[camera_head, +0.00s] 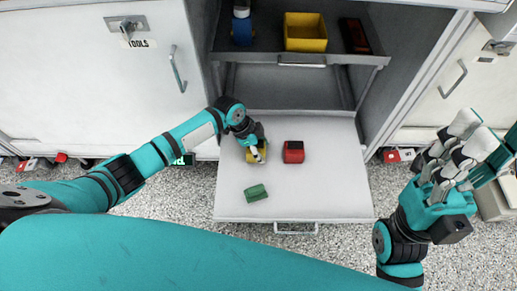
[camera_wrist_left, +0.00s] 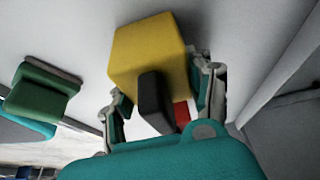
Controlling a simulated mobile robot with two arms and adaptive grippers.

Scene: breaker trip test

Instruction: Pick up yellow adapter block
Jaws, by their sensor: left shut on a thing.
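The yellow adapter block (camera_wrist_left: 150,52) shows large in the left wrist view, between the two fingers of my left gripper (camera_wrist_left: 165,105). In the head view only a bit of the yellow block (camera_head: 257,158) shows beneath my left gripper (camera_head: 256,152), over the pulled-out drawer or shelf surface. The gripper is shut on the block. A dark part sits on the block's near side in the wrist view. Whether the block touches the surface, I cannot tell. My right gripper (camera_head: 452,155) is at the right, away from the drawer; its fingers look spread apart and empty.
A red block (camera_head: 293,152) and a green block (camera_head: 256,193) lie on the pale pulled-out surface (camera_head: 330,190). The green block (camera_wrist_left: 42,92) also shows in the wrist view. A yellow bin (camera_head: 305,32) stands on the shelf above. Closed cabinet doors flank both sides.

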